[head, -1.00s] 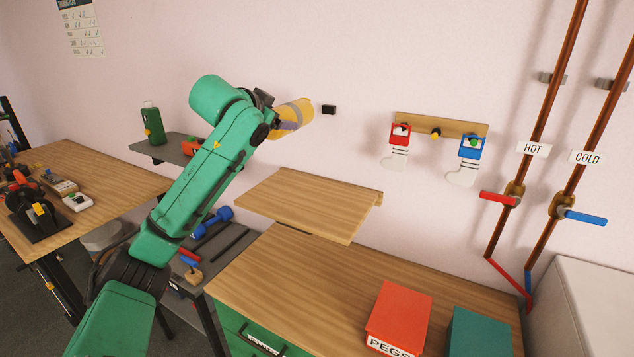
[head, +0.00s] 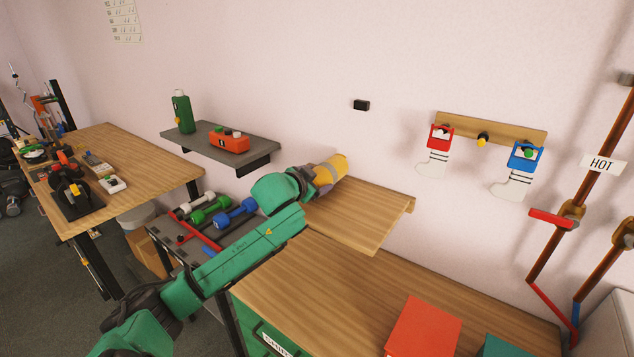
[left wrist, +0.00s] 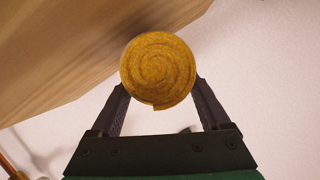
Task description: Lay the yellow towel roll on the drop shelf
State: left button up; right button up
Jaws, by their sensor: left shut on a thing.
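The yellow towel roll (head: 333,169) is in my left gripper (head: 318,180), at the back left part of the wooden drop shelf (head: 365,218) in the head view. In the left wrist view the roll (left wrist: 158,70) shows its spiral end between the two dark fingers of my left gripper (left wrist: 160,95), which is shut on it. The wooden board (left wrist: 60,45) fills the upper left of that view. I cannot tell whether the roll touches the shelf. My right gripper is not in view.
Dumbbells (head: 210,210) lie on a rack below. A red box (head: 424,325) stands on the bench (head: 330,285).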

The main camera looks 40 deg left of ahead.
pick_arm(q)
jog(key=shift+s+f, duration=0.15)
jog(key=shift+f, duration=0.55)
jog(key=o, duration=1.6)
jog(key=shift+c, duration=0.2)
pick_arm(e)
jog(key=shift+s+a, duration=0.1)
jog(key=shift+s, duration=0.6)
pick_arm(q)
jog(key=shift+r, duration=0.1)
jog(key=b+v, duration=0.3)
jog(key=v, duration=0.9)
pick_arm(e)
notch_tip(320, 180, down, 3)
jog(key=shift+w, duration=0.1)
